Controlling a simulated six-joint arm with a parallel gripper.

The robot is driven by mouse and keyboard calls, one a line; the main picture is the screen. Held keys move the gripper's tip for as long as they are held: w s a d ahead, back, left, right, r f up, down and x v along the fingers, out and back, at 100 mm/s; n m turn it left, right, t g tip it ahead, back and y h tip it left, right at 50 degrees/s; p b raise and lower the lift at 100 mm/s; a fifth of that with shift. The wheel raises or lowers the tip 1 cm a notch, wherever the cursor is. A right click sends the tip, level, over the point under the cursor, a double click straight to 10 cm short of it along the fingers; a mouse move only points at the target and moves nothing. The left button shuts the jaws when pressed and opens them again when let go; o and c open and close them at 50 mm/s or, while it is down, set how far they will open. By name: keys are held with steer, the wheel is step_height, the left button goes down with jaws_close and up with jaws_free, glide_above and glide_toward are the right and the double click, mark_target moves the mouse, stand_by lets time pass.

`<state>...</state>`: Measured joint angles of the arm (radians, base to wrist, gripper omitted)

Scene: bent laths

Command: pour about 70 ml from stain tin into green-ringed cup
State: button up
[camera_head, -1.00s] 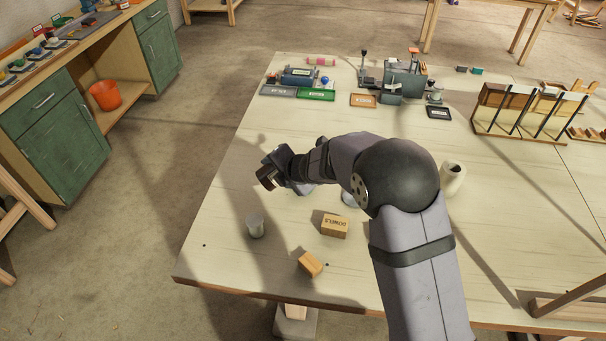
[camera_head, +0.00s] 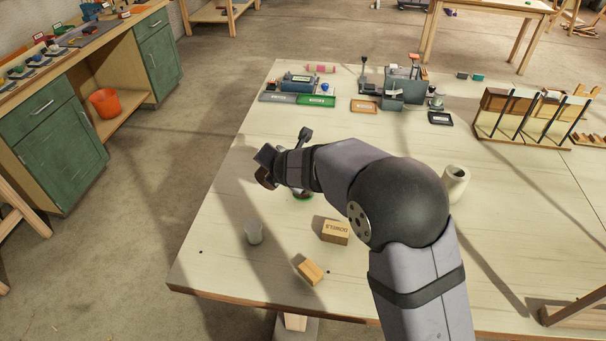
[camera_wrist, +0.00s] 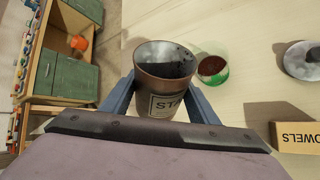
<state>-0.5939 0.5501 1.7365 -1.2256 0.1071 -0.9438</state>
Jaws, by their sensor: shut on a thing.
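The stain tin (camera_wrist: 158,86) is brown with a white label and a dark inside. My gripper (camera_wrist: 160,98) is shut around it, a finger on each side, above the table. In the head view my gripper (camera_head: 267,167) holds the tin (camera_head: 264,178) out at the left of my arm. The green-ringed cup (camera_wrist: 212,70) stands just right of the tin in the wrist view, with reddish-brown liquid inside. Only a green edge of it (camera_head: 303,196) shows below my wrist in the head view. I see no stream between tin and cup.
A clear cup (camera_head: 254,233), a DOWELS box (camera_head: 335,232) and a wooden block (camera_head: 311,271) stand on the near table. A cream vase (camera_head: 455,183) is right of my arm. A grey round thing (camera_wrist: 302,61) lies right of the green-ringed cup. Trays and tools fill the far side.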

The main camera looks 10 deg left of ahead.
steer(key=shift+a+b, duration=0.1)
steer(key=shift+b, duration=0.4)
steer(key=shift+n+t+h+b, duration=0.3)
steer(key=shift+t+h+b, duration=0.1)
steer(key=shift+b, duration=0.3)
steer(key=b, duration=0.1)
steer(key=f+b, duration=0.1)
steer(key=b, duration=0.1)
steer(key=a+f+t+h+b, duration=0.1)
steer(key=shift+s+n+b, duration=0.35)
steer(key=shift+n+b, duration=0.05)
steer(key=shift+n+t+h, duration=0.4)
steer(key=shift+t+h, duration=0.1)
steer(key=f+b, duration=0.1)
steer(key=b, duration=0.1)
steer(key=f+b, duration=0.2)
steer(key=b, duration=0.1)
steer(key=f+b, duration=0.2)
steer(key=shift+s+a+f, duration=0.25)
steer(key=shift+s+a, duration=0.05)
steer(key=shift+a, duration=0.1)
steer(key=shift+s+a+r+n+t+h+b, duration=0.1)
steer(key=shift+s+a+n+t+h+b, duration=0.35)
steer(key=shift+b, duration=0.6)
steer(key=shift+a+r+n+t+h, duration=0.3)
steer(key=shift+r+n+t+h, duration=0.15)
steer(key=shift+r+n+t, duration=0.15)
